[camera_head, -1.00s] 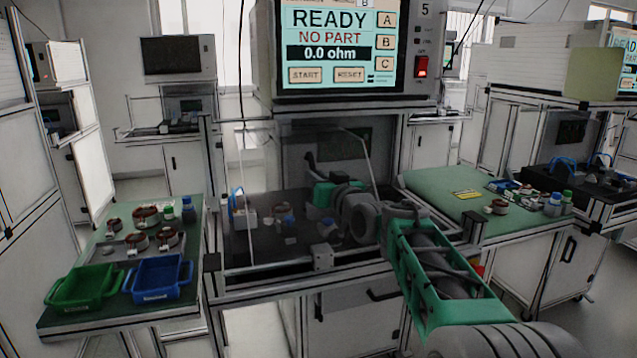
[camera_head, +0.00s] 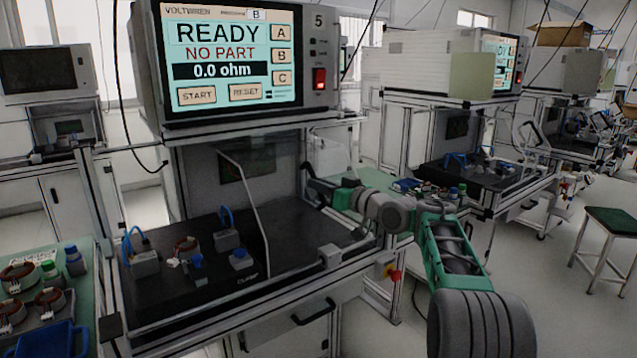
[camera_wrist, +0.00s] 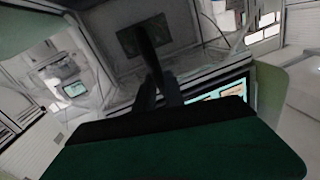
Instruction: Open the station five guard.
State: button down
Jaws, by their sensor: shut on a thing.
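The station five guard (camera_head: 262,236) is a clear panel at the bench under the tester marked 5. Its pale slanted left edge stands near the middle of the bay, and the left part of the bay is uncovered. My gripper (camera_head: 312,184) is at the right part of the bay, shut on a dark upright bar, seemingly the guard's handle (camera_wrist: 146,42). In the wrist view my dark fingers (camera_wrist: 158,88) meet around this bar. The exact grip is dark and partly hidden.
The tester screen (camera_head: 232,55) reads READY, NO PART, 0.0 ohm. On the dark bench stand a copper-wound stator (camera_head: 186,247), grey blocks with blue cables (camera_head: 144,262) and blue-topped blocks (camera_head: 241,258). A red button (camera_head: 394,274) sits at the front right.

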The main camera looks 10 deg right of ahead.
jog(key=shift+w+d+r, duration=0.1)
jog(key=shift+w+d, duration=0.05)
jog(key=shift+d, duration=0.1)
jog(key=c, duration=1.4)
grip_release()
jog(key=shift+d, duration=0.1)
jog(key=shift+c, duration=0.2)
jog(key=v, duration=0.8)
jog(key=shift+b, duration=0.45)
